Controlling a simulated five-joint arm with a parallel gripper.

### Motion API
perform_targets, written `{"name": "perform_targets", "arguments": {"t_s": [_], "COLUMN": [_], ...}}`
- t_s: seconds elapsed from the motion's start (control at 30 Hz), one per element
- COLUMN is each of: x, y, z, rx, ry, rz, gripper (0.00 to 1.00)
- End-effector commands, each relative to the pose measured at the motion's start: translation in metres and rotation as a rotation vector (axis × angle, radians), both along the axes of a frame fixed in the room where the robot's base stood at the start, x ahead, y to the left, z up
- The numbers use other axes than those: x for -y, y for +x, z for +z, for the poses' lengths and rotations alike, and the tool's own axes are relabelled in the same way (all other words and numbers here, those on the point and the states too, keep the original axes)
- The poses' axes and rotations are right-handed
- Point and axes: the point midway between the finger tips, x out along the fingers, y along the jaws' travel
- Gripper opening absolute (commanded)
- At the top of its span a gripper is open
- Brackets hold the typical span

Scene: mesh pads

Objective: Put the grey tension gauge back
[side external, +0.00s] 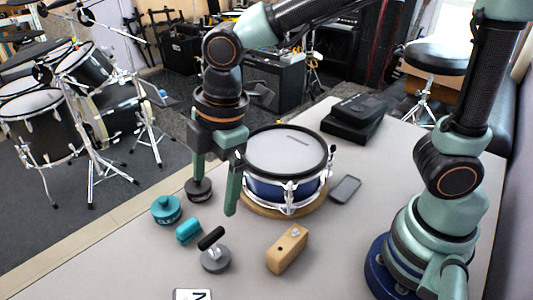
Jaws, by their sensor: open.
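My gripper (214,196) is open and points down in front of the snare drum, its fingers spread apart with nothing between them. A dark grey round gauge-like piece (200,192) sits on the table under the left finger; I cannot tell whether they touch. A lighter grey disc (215,261) with a black bar on top sits nearer the camera, apart from the gripper. I cannot tell for sure which of these two is the grey tension gauge. A teal round piece (166,211) of similar shape to the dark one sits to the left.
The snare drum (284,155) stands on a round wooden base behind the right finger. A teal cylinder (188,231), a wooden block (287,250), a flat dark device (345,189), a black case (354,119) and a lettered card (193,294) lie on the table.

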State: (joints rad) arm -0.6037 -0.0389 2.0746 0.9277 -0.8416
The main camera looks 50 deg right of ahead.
Motion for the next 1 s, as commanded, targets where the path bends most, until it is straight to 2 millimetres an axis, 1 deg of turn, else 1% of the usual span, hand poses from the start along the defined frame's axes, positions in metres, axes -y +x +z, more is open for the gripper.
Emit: {"name": "perform_targets", "arguments": {"t_s": [0.03,0.1,0.2,0.33,0.4,0.5,0.57,0.8,0.9,1.0], "x": [-0.025,-0.052,-0.085,-0.111,-0.118,-0.122,-0.122,-0.121,-0.122,-0.122], "y": [-0.008,-0.020,-0.037,-0.056,-0.062,-0.065,-0.066,-0.066,-0.065,-0.065], "z": [-0.013,-0.027,-0.046,-0.065,-0.070,-0.078,-0.085,-0.125,-0.136,-0.142], "rx": [-0.023,-0.043,-0.067,-0.088,-0.095,-0.099,-0.102,-0.101,-0.100,-0.098], "ry": [-0.032,-0.066,-0.106,-0.140,-0.150,-0.157,-0.159,-0.159,-0.158,-0.156], "rz": [0.140,0.315,0.531,0.723,0.781,0.818,0.823,0.819,0.818,0.817], "gripper": [1.00,1.00,1.00,1.00,1.00,1.00,1.00,1.00,1.00,1.00]}}
